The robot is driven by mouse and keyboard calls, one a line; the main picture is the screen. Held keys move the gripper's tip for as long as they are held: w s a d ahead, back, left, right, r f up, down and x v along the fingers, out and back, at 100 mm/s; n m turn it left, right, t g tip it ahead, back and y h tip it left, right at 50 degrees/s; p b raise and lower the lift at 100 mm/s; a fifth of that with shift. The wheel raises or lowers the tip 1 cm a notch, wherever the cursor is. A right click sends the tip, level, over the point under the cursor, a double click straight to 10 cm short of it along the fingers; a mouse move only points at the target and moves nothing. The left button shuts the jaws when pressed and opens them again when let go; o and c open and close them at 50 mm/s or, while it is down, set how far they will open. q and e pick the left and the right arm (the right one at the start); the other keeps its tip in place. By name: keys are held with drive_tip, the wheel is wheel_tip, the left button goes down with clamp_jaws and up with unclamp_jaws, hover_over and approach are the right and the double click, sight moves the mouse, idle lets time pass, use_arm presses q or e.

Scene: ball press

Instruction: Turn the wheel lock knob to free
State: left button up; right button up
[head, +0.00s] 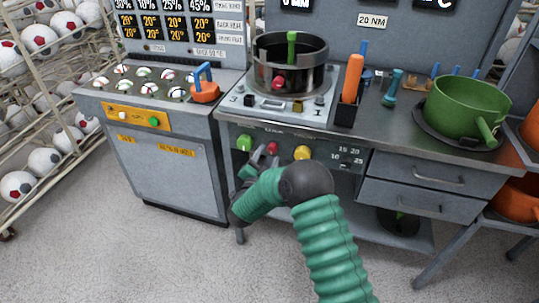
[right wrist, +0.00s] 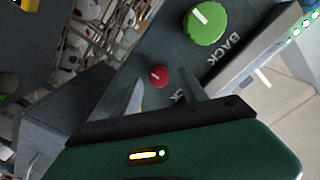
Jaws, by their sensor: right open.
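A small red knob (head: 272,148) with a pale pointer mark sits on the front panel of the press bench, between a green knob (head: 244,143) and a yellow knob (head: 302,152). In the right wrist view the red knob (right wrist: 159,76) shows just beyond and between my fingertips, with lettering ending in "CK" partly hidden by a finger. I cannot read which knob is the wheel lock. The larger green knob (right wrist: 206,25) has "BACK" beside it. My right gripper (head: 261,157) is open and empty in front of the panel, apart from the red knob. My left gripper is out of view.
Above the panel stands the press with a dark round pot (head: 290,72). A holder with an orange-handled tool (head: 353,78) and a green pot (head: 465,108) stand to the right. Drawers (head: 435,180) are right of the knobs. A ball rack (head: 45,110) is far left.

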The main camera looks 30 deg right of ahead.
sight(272, 152)
drive_tip(key=shift+x, duration=1.25)
drive_tip(key=shift+d+f, duration=0.1)
drive_tip(key=shift+d, duration=0.3)
drive_tip(key=shift+a, duration=0.15)
clamp_jaws()
